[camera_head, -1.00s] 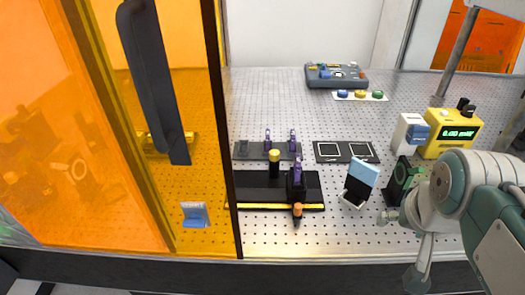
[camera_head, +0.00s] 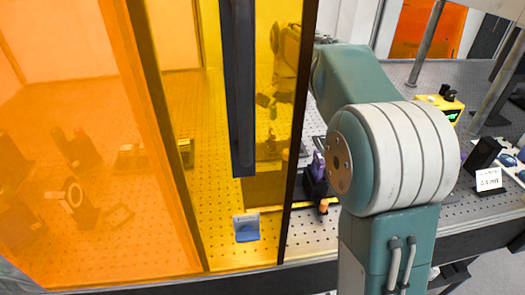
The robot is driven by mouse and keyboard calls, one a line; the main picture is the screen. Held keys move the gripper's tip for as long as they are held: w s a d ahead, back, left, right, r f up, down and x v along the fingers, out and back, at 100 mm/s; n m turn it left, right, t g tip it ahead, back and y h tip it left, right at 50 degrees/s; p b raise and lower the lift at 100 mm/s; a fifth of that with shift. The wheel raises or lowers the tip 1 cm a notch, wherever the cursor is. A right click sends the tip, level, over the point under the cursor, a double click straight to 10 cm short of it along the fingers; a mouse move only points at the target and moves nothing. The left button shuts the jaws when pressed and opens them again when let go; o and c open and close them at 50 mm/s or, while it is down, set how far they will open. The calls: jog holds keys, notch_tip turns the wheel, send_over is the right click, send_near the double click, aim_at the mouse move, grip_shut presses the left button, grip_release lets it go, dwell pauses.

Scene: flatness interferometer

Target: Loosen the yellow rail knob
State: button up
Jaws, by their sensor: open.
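My gripper (camera_head: 267,102) shows through the yellow-tinted door panel (camera_head: 205,190), small and pointing downward. It is open, with nothing visible between its fingers. Below it is the dark rail base (camera_head: 265,188), mostly seen through the tint. A dark upright shape (camera_head: 270,145) stands behind the base; I cannot clearly make out the yellow knob there. The gripper looks apart from it, above. A purple-topped carrier (camera_head: 318,168) with an orange knob (camera_head: 323,207) stands on the rail, just right of the door's dark edge.
The door's long black handle (camera_head: 240,90) is in front. A blue-and-white block (camera_head: 246,227) sits behind the panel. My arm covers the middle right of the bench. A yellow meter (camera_head: 440,105) and a small display (camera_head: 489,180) stand at the right.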

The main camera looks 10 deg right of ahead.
jog(key=f, duration=1)
jog(key=shift+w+d+f, duration=0.1)
jog(key=shift+d, duration=0.15)
jog(key=shift+d+f, duration=0.2)
jog(key=shift+f, duration=0.05)
jog(key=shift+d+f, duration=0.1)
jog(key=shift+d, duration=0.7)
jog(key=shift+a, duration=0.2)
jog(key=c, duration=0.8)
jog(key=shift+a, duration=0.25)
grip_shut()
